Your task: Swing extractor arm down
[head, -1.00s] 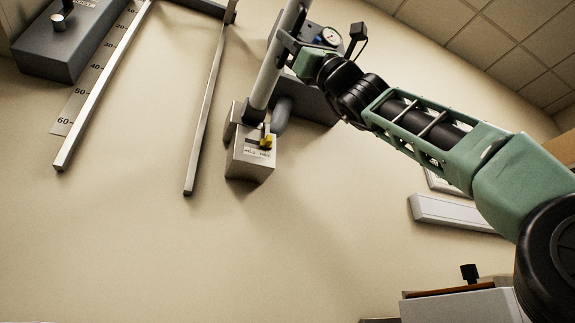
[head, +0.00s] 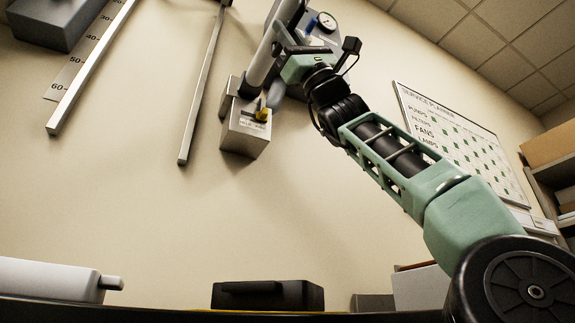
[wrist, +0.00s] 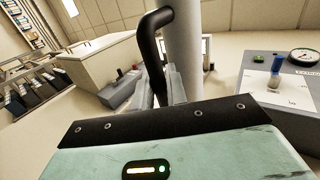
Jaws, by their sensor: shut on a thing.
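The extractor arm (head: 262,62) is a grey tube rising up and to the right from a boxy wall bracket (head: 246,128) with a yellow part on it. In the wrist view the pale tube (wrist: 184,45) stands close in front of me, with a black bent handle (wrist: 149,45) at its left side. My gripper (wrist: 163,92) is shut on the handle; the fingertips are partly hidden behind the dark edge of the gripper body. In the head view my gripper (head: 284,48) is beside the tube's upper part. The tube's upper end is out of frame.
A grey wall unit (head: 318,30) with a dial is behind my gripper. Metal rails (head: 205,85) and a scale hang at left. A planner board (head: 462,135) is at right. A black case (head: 268,295) sits below. The wall below the bracket is clear.

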